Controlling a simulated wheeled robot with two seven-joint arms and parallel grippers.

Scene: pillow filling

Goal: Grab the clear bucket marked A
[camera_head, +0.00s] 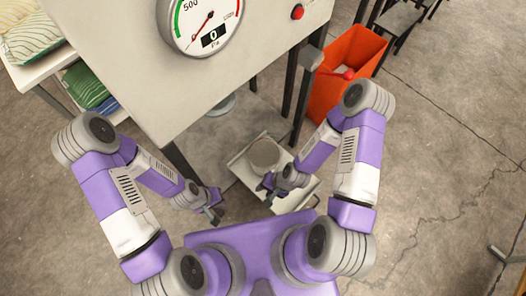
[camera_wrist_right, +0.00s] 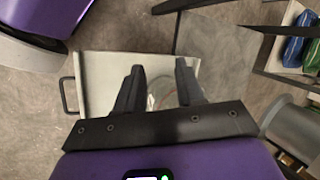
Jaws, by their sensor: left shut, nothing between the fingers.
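A round, pale, see-through container (camera_head: 265,154), which looks like the clear bucket, stands on a light tray (camera_head: 308,186) low under the machine. No letter A can be read on it. My right gripper (camera_head: 267,186) is over the tray, just in front of the bucket. In the right wrist view the gripper (camera_wrist_right: 158,82) has its two dark fingers spread apart, with part of the clear bucket (camera_wrist_right: 160,95) showing between and beyond them. I cannot tell whether they touch it. My left gripper (camera_head: 215,215) is shut and empty, left of the tray over the floor.
A pale machine panel with a pressure gauge (camera_head: 208,22) and red button (camera_head: 297,12) stands ahead. An orange bin (camera_head: 338,85) is at its right. A shelf at left holds pillows (camera_head: 30,35) and green fabric (camera_head: 85,85). The floor at right is mostly clear.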

